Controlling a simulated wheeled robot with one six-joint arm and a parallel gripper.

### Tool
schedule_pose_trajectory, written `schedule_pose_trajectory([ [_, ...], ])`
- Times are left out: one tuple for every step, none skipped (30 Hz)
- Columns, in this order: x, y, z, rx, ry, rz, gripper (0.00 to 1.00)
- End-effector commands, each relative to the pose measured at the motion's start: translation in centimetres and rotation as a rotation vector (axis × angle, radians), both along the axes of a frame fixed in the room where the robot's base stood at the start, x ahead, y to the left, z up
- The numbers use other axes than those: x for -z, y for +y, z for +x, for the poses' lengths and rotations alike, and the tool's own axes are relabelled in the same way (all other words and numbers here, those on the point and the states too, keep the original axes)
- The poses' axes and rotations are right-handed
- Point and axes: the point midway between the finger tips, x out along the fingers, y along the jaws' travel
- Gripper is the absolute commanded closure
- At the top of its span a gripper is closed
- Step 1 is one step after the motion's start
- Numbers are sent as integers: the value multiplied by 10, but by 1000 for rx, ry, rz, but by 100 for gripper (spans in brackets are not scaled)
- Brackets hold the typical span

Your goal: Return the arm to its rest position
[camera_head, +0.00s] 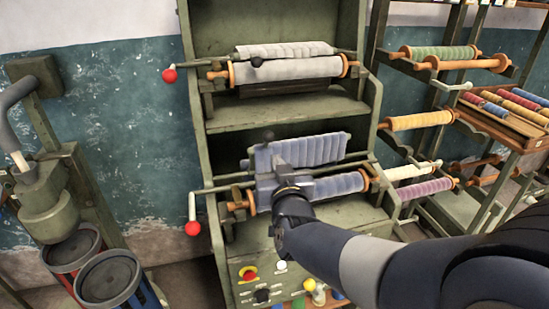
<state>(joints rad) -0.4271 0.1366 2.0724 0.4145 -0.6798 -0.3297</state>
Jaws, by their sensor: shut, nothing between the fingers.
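My arm reaches in from the lower right, and my gripper (275,158) is at the lower roller unit of the green machine. It is shut and empty, in front of the bluish-grey pleated cloth (318,150) and over the left part of the lower blue-grey roll (340,184). My wrist hides part of that roll. I cannot tell whether the gripper touches the unit.
The green machine frame (280,121) has an upper white roll (290,69) and red-knobbed cranks (193,228) sticking out left. A spool rack (420,121) stands right. A green press (45,195) and two drums (108,277) stand left. Control knobs (249,273) are below.

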Motion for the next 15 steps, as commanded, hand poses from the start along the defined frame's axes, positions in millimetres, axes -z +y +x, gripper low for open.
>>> schedule_pose_trajectory([
  [-1,-1,-8,-1,-1,3,100],
  [-1,-2,-13,-1,-2,2,100],
  [-1,-3,-18,-2,-2,1,100],
  [-1,-4,-22,-1,-2,1,100],
  [-2,-4,-26,-1,-1,2,100],
  [-3,-5,-30,-2,-2,2,100],
  [-3,-5,-33,-1,-2,2,100],
  [-3,-6,-35,-1,-1,1,100],
  [-2,-6,-38,0,0,1,100],
  [-3,-7,-39,0,0,1,100],
  [-3,-7,-41,0,-1,2,100],
  [-3,-7,-42,0,-1,1,100],
  [-3,-7,-43,0,0,1,100],
  [-3,-7,-43,0,0,1,100],
  [-3,-7,-44,0,1,1,100],
])
